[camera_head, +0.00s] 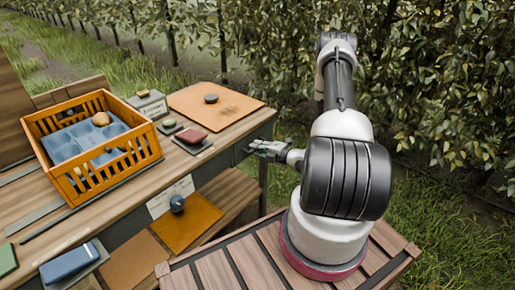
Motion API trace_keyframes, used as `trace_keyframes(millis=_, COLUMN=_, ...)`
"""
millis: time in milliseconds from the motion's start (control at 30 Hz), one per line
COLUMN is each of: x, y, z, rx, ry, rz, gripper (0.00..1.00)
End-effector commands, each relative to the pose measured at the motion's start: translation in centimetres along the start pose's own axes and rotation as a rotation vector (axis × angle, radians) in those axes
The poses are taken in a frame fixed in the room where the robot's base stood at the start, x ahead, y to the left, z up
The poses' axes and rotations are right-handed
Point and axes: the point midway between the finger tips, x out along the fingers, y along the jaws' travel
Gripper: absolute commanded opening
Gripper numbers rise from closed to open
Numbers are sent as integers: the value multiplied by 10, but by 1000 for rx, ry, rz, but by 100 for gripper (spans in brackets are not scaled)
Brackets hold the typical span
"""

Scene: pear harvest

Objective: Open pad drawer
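The workbench has a dark grey front panel (226,160) under its wooden top, which looks like the drawer front. It looks shut, though its outline and handle are too small to make out. My gripper (256,147) is at the right end of this panel, just below the tabletop edge, with its fingers pointing left toward it. Whether it touches the panel or a handle I cannot tell. The fingers are small here, and their opening does not show clearly. No pad is clearly visible.
An orange crate (70,190) with a blue tray and round brown fruit stands on the bench. Foliage fills the right.

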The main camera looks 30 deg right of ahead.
Motion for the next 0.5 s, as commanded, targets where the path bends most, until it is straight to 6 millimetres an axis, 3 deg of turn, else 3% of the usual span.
trace_keyframes(millis=267, x=-2, y=-1, z=0, rx=1, ry=0, rz=-1, gripper=0)
trace_keyframes(millis=500, x=-25, y=-6, z=0, rx=3, ry=-2, rz=-1, gripper=0)
